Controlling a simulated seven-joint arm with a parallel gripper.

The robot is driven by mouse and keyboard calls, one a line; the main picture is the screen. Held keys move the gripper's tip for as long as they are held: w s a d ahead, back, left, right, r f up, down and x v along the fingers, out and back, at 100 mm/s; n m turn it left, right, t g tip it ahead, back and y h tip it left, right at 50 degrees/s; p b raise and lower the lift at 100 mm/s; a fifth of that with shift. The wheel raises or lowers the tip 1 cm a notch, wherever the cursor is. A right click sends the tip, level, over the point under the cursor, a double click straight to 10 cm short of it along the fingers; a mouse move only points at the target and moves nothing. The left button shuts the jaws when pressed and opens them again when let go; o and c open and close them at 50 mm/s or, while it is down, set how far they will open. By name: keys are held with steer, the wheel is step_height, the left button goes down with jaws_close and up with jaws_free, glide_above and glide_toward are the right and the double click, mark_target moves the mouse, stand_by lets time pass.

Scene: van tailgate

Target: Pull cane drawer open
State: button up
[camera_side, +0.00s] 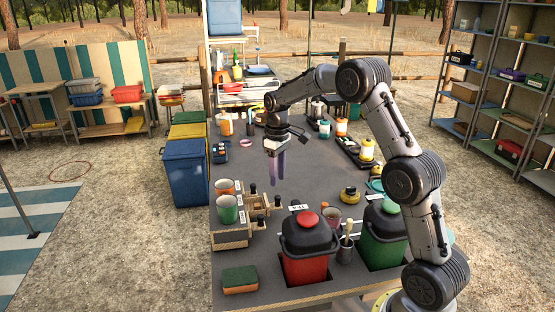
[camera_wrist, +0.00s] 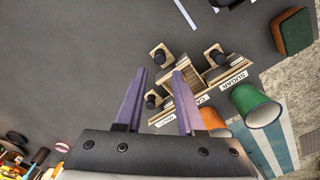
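A small wooden drawer unit (camera_side: 230,238) stands at the left edge of the dark worktop, with its black-knobbed drawers facing right in the side view. In the wrist view the middle drawer's label partly reads "CA" (camera_wrist: 203,99). That drawer appears partly pulled out; its black knob (camera_wrist: 160,57) sits farther forward than the other two. My gripper (camera_side: 277,184) points down above the knob (camera_side: 277,201). In the wrist view my gripper (camera_wrist: 160,73) has its purple fingers apart, with the knob showing just beyond and between the tips. Part of the drawer is hidden by the right finger.
An orange cup (camera_side: 225,187) and a green cup (camera_side: 227,209) stand on the drawer unit. A red canister (camera_side: 306,262), a green canister (camera_side: 384,246) and a sponge (camera_side: 240,278) are nearby.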

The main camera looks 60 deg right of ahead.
step_height(320, 180, up, 6)
steer(key=shift+f, duration=0.1)
stand_by(0.4)
steer(key=s+a+r+n+t, duration=0.1)
steer(key=s+a+r+t, duration=0.1)
steer(key=a+r, duration=0.55)
steer(key=s+a+r+n+t, duration=0.1)
steer(key=s+a+r+t, duration=0.1)
steer(key=s+a+r, duration=0.55)
steer(key=s+a+f+m, duration=0.1)
steer(key=s+f, duration=0.4)
steer(key=s, duration=0.5)
steer(key=s+a+f+m+t, duration=0.1)
steer(key=s+a+f, duration=0.2)
steer(key=s, duration=0.6)
steer(key=shift+s+f+t, duration=0.3)
steer(key=shift+s+f, duration=0.1)
steer(key=shift+f, duration=0.45)
